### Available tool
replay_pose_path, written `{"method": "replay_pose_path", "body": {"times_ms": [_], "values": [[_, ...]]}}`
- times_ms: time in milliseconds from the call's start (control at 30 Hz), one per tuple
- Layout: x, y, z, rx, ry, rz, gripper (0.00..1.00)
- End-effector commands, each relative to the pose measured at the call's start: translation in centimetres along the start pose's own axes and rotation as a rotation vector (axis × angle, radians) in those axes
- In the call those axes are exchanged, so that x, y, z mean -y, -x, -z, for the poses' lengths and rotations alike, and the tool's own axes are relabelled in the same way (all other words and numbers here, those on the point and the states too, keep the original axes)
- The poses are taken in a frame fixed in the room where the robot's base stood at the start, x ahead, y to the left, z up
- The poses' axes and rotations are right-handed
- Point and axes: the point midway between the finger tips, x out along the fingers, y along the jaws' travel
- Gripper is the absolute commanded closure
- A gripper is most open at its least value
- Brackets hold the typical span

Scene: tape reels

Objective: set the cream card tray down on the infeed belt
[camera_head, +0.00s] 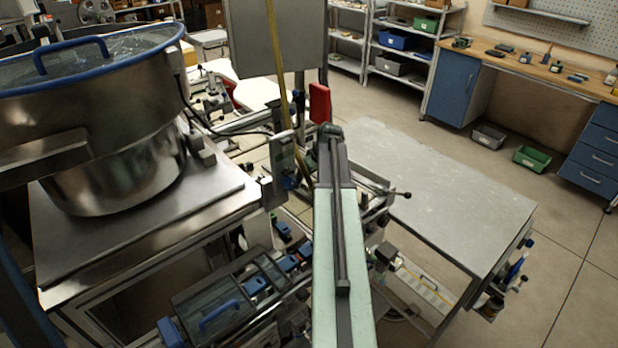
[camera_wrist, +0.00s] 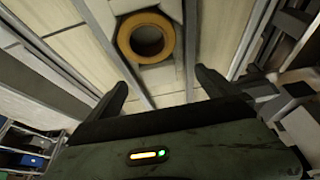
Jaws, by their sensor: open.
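In the wrist view my gripper (camera_wrist: 163,84) is open, its two dark fingers apart. Beyond the fingertips a yellow-brown tape reel (camera_wrist: 126,37) lies on a pale cream piece (camera_wrist: 170,76), which looks like the card tray. Grey rails run along both sides of it. I see no finger touching the reel or the cream piece, and I cannot tell how far away they are. The surface under it may be the infeed belt, but I cannot tell. In the head view the end of my arm (camera_head: 331,132) is over the machine frame; the tray cannot be made out there.
A grey table (camera_head: 440,190) stands right of my arm. A large steel bowl with a blue-rimmed lid (camera_head: 100,110) stands on a machine at left. A grey cabinet (camera_head: 275,35) and red part (camera_head: 320,103) are beyond the arm.

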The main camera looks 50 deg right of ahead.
Motion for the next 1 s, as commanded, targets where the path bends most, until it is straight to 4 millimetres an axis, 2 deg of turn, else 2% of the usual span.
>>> {"method": "replay_pose_path", "body": {"times_ms": [33, 167, 400, 500, 600, 833, 867, 1000], "values": [[0.1, 1.2, 0.2, 0.000, 0.000, 0.000, 0.03], [0.1, 3.8, 0.3, 0.000, 0.000, 0.000, 0.03], [0.1, 9.7, 0.4, 0.000, -0.001, 0.000, 0.03], [0.1, 11.2, 0.3, 0.001, 0.001, 0.001, 0.03], [0.1, 11.8, 0.2, 0.001, 0.001, 0.001, 0.03], [0.1, 11.5, 0.0, 0.000, 0.001, 0.001, 0.03], [0.1, 11.5, 0.0, 0.000, 0.001, 0.001, 0.06], [0.1, 11.5, 0.1, 0.000, 0.001, 0.001, 0.45]]}}
